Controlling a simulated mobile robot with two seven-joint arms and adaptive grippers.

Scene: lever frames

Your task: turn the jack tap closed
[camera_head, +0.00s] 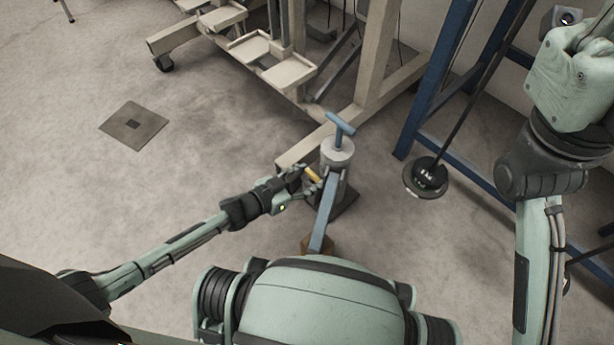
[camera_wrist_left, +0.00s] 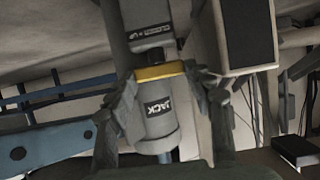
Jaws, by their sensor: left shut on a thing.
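The jack is a grey upright cylinder (camera_head: 337,152) with a blue T-handle (camera_head: 340,125) on top and a blue lever (camera_head: 325,212) slanting down its front. Its yellow tap (camera_head: 313,174) is on the left side of the jack. My left gripper (camera_head: 311,180) reaches it from the left and is shut on it. In the left wrist view the yellow tap (camera_wrist_left: 158,72) lies crosswise between the fingertips (camera_wrist_left: 163,78), with the grey body labelled JACK (camera_wrist_left: 160,108) behind. The exact finger contact is partly hidden. My right gripper is out of view.
A beige wheeled frame (camera_head: 370,90) stands behind the jack. A blue rack post (camera_head: 432,80) and a dark weight disc (camera_head: 427,178) are to the right. A brown block (camera_head: 318,245) is by the lever's lower end. A floor plate (camera_head: 134,125) lies left; floor between is clear.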

